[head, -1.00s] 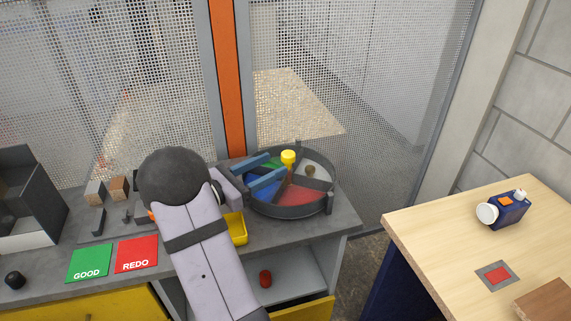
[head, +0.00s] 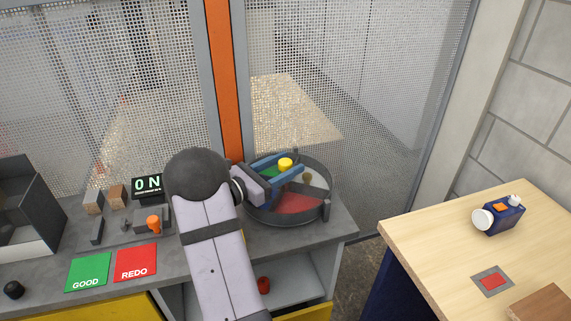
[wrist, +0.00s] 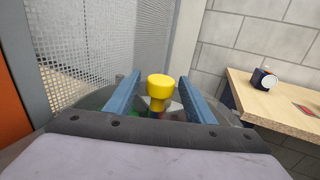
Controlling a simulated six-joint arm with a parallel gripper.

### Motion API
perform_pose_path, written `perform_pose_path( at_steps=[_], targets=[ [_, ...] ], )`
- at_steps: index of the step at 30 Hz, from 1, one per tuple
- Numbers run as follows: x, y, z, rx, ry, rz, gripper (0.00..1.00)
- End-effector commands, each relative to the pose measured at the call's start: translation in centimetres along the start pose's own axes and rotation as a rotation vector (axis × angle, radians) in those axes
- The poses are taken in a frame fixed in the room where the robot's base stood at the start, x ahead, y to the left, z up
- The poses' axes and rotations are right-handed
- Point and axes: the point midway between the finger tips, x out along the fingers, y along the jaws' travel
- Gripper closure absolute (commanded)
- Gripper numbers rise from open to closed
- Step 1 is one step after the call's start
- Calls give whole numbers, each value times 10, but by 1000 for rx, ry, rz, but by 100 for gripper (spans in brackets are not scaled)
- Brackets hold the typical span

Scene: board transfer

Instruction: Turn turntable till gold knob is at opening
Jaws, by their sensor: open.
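The turntable (head: 296,205) is a round, dark-rimmed tray with coloured sectors, at the right end of the grey bench. A bright yellow knob (head: 285,163) stands on it; a smaller dull brown-gold piece (head: 307,177) sits to its right. I cannot tell for certain which is the gold knob. My gripper (head: 296,162) is open over the turntable, its blue fingers on either side of the yellow knob. In the wrist view the yellow knob (wrist: 160,88) stands upright between the fingers, with gaps on both sides. I cannot make out the opening in the rim.
A mesh fence with an orange post (head: 226,80) stands behind the bench. Green GOOD (head: 88,272) and REDO (head: 136,262) plates lie left of my arm, near an ON display (head: 147,187). A wooden table (head: 430,235) stands right, across a gap.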

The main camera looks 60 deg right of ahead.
Motion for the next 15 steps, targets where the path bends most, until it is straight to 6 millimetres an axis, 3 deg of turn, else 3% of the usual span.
perform_pose_path(
  at_steps=[7,13,15],
  targets=[
    [0,0,0,0,0,0,53],
    [0,0,0,0,0,0,100],
    [0,0,0,0,0,0,100]
  ],
)
